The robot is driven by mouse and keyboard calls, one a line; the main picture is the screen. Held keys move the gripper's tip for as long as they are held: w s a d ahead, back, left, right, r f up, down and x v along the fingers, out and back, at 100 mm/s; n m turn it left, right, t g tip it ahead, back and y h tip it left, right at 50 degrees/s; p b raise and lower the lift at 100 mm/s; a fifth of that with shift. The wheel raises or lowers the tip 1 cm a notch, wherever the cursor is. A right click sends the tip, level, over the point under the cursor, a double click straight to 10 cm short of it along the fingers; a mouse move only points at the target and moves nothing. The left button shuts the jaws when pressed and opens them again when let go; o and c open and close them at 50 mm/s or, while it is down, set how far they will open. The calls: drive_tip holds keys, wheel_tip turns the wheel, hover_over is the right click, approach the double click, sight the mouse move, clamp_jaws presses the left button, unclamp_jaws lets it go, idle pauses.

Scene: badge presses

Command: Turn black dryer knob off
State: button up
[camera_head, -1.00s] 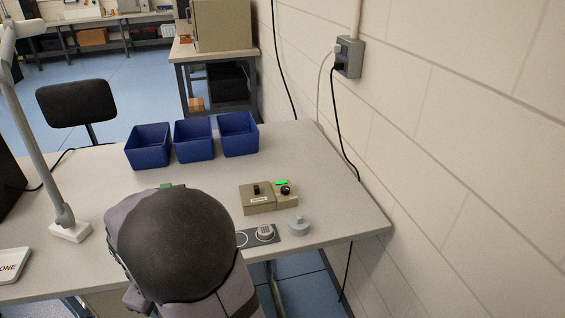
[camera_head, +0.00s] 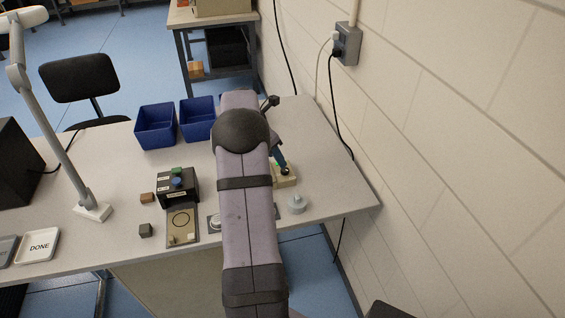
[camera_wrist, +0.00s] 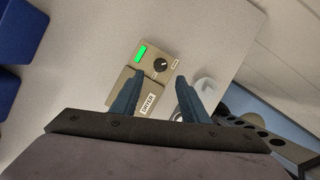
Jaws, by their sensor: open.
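The black dryer knob (camera_wrist: 160,65) sits on a tan control box (camera_wrist: 173,51), beside a lit green indicator (camera_wrist: 140,54). The box joins a larger tan unit labelled DRYER (camera_wrist: 126,90). In the wrist view my gripper (camera_wrist: 154,82) is open, its two blue-grey fingers apart, and the knob shows just beyond and between the fingertips. I see no contact with the knob. In the head view the knob (camera_head: 285,171) shows at the fingertips, and my arm hides most of the dryer unit.
A grey round object (camera_head: 297,204) stands right of the dryer near the table's front edge. A black press (camera_head: 178,187) stands left of my arm. Blue bins (camera_head: 156,126) are at the back, and a wall closes the right side.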

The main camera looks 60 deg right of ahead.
sight(285, 169)
drive_tip(key=shift+p+x, duration=0.65)
drive_tip(key=shift+x, duration=3.1)
drive_tip(key=shift+s+d+r, duration=0.1)
drive_tip(key=shift+d+r, duration=0.05)
clamp_jaws()
